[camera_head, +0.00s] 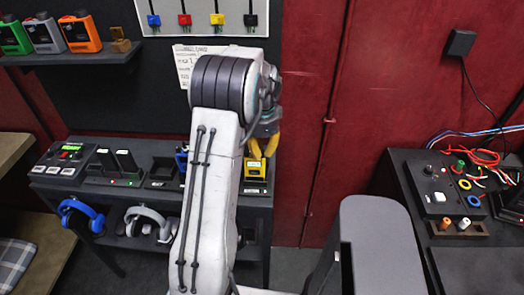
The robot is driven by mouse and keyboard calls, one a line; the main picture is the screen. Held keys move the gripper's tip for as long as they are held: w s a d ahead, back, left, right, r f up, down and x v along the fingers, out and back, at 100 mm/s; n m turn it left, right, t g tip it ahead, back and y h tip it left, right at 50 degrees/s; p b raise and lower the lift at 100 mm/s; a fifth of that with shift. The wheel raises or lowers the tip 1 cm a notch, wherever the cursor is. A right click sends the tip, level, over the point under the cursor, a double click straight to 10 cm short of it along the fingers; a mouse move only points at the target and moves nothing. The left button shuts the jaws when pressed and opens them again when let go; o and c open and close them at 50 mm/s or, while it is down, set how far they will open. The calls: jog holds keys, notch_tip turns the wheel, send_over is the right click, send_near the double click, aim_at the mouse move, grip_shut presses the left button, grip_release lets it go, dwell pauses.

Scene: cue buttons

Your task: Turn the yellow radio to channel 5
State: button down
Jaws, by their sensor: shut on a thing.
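The yellow radio (254,170) stands upright in a dark charging dock at the right end of the dark table. My gripper (264,153) reaches down from above onto the top of the radio, with its yellow fingers shut there. The fingers hide the top of the radio, so its knob and channel setting cannot be read. My arm covers the middle of the view and part of the table to the left of the radio. A blue radio (182,158) shows partly beside my arm.
Black radios in docks (124,162) and a control box (62,158) stand on the table's left. Headphones hang below. A shelf (70,58) holds green, grey and orange radios. A cluttered second table (440,237) stands at the right.

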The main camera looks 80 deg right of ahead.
aim_at(262, 150)
jog(key=c, duration=1.2)
grip_release()
notch_tip(262, 150, up, 12)
dwell(0.5)
